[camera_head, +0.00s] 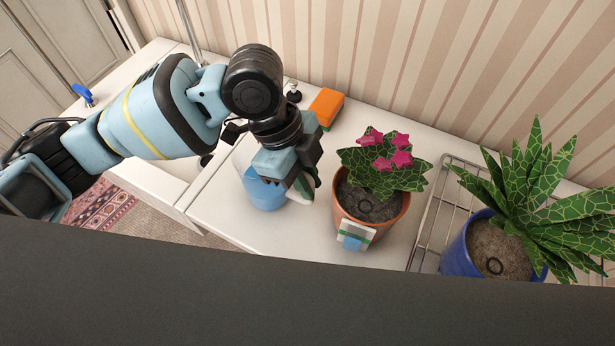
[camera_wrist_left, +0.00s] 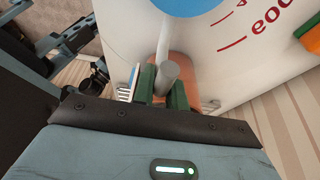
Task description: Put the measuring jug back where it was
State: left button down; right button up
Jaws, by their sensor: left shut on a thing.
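The measuring jug (camera_head: 264,193) is clear with a blue lower part, and stands upright at the left part of the white counter in the head view. In the left wrist view, its clear wall with red markings (camera_wrist_left: 236,44) fills the upper right. My left gripper (camera_head: 301,186) comes down on the jug's right side. In the left wrist view, the left gripper (camera_wrist_left: 164,84) is shut around the jug's grey handle (camera_wrist_left: 169,72). I cannot tell whether the jug's base touches the counter. My arm hides part of its top. My right gripper is not in view.
A flowering plant in a terracotta pot (camera_head: 369,222) stands close right of the jug. A wire rack (camera_head: 430,213) and a plant in a blue pot (camera_head: 459,250) are further right. An orange sponge (camera_head: 326,104) lies behind. Bare counter (camera_head: 275,237) shows in front of the jug.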

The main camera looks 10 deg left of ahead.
pick_arm(q)
jog(key=shift+f, duration=0.25)
jog(key=c, duration=1.4)
grip_release()
jog(key=shift+r, duration=0.1)
jog(key=p+v, duration=0.1)
jog(key=v, duration=1.1)
jog(key=shift+s, duration=0.1)
